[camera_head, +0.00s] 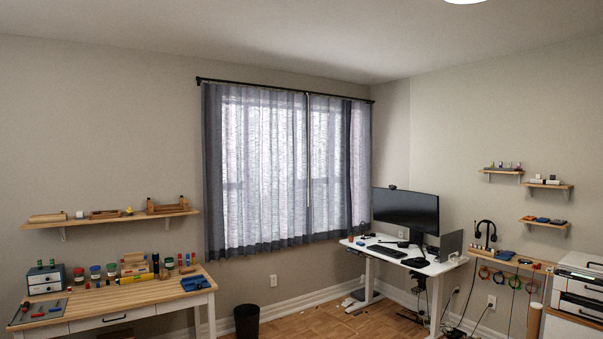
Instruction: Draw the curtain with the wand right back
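A grey-blue, partly see-through curtain (262,165) hangs in folds from a dark rod (285,87) on the far wall. It spans nearly the whole rod, with daylight showing through it. A thin upright wand (308,150) appears to hang near the middle, where the left and right curtain parts meet. The right curtain part (334,165) also hangs spread, with a darker fold. The window behind is covered. Neither of my grippers shows in the head view.
A white standing desk (391,253) with a monitor (405,212) stands before the curtain's right end. A wooden workbench (105,298) is at left, and a black bin (247,320) is below the curtain. Wood floor (345,325) between bin and desk is mostly clear.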

